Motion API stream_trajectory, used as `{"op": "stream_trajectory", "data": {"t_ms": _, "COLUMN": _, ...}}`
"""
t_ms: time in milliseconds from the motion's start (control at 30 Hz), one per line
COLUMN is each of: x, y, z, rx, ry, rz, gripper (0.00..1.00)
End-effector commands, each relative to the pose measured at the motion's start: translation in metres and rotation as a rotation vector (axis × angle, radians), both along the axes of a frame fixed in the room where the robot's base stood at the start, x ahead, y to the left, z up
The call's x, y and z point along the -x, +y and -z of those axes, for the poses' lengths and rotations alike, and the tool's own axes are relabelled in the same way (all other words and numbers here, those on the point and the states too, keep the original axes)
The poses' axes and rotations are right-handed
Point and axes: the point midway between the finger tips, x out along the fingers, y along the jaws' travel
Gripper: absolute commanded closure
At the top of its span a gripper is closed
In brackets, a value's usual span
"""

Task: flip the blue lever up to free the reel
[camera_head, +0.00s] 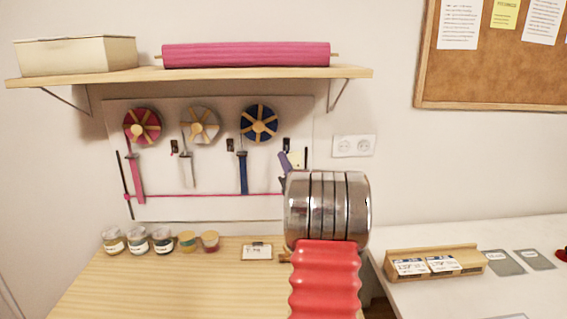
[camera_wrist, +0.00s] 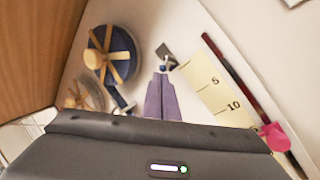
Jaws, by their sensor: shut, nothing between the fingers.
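The blue lever (camera_head: 242,172) hangs straight down on the wall panel, below the blue reel (camera_head: 259,123). In the wrist view the blue reel (camera_wrist: 112,55) is at upper left. Part of the blue lever (camera_wrist: 120,99) shows below it; the rest is hidden behind my gripper's dark body. My gripper (camera_head: 283,154) has purple fingers, is right of the blue lever and apart from it. Its fingers (camera_wrist: 163,76) are shut together and empty, with their tips near a small dark hook plate (camera_wrist: 167,54).
A pink reel (camera_head: 142,126) and a white reel (camera_head: 200,125), each with a hanging lever, are farther left. A pale ruler (camera_wrist: 217,90) hangs right of my fingers. A shelf (camera_head: 200,77) runs above; several jars (camera_head: 162,241) stand on the table below.

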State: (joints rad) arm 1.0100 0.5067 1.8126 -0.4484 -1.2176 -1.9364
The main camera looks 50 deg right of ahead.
Motion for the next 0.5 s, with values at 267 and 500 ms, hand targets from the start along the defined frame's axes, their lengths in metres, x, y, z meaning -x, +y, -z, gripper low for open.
{"op": "stream_trajectory", "data": {"t_ms": 267, "x": 0.0041, "y": -0.0014, "z": -0.0030, "rx": -0.022, "ry": 0.019, "rz": 0.006, "gripper": 1.00}}
{"op": "stream_trajectory", "data": {"t_ms": 500, "x": 0.0047, "y": -0.0005, "z": -0.0045, "rx": -0.045, "ry": 0.040, "rz": 0.005, "gripper": 1.00}}
